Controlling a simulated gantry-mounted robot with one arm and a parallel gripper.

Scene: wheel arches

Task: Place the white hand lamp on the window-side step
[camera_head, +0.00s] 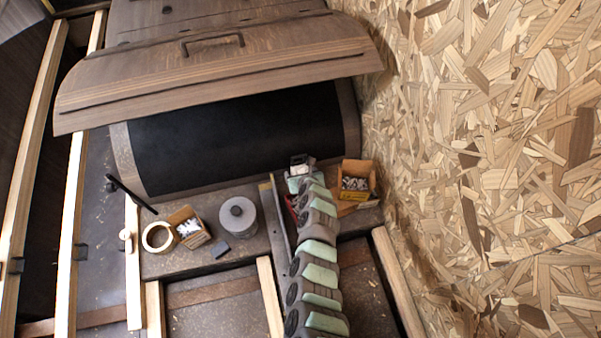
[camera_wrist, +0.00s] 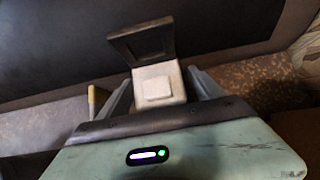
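The white hand lamp (camera_wrist: 157,87) has a pale block-shaped body and a dark square flap tilted up at its far end. In the wrist view it sits between the two fingers of my gripper (camera_wrist: 163,92), which look closed on its sides. In the head view the lamp (camera_head: 300,161) shows small and white at the far end of my arm, in front of the black curved panel. My arm hides much of the gripper there. A brown speckled ledge (camera_head: 165,262) runs below the panel; I cannot tell whether it is the window-side step.
A yellow-brown box (camera_head: 356,180) stands right of my gripper. A wooden flap (camera_head: 215,65) overhangs the black panel (camera_head: 235,135). A chipboard wall (camera_head: 500,150) closes the right side.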

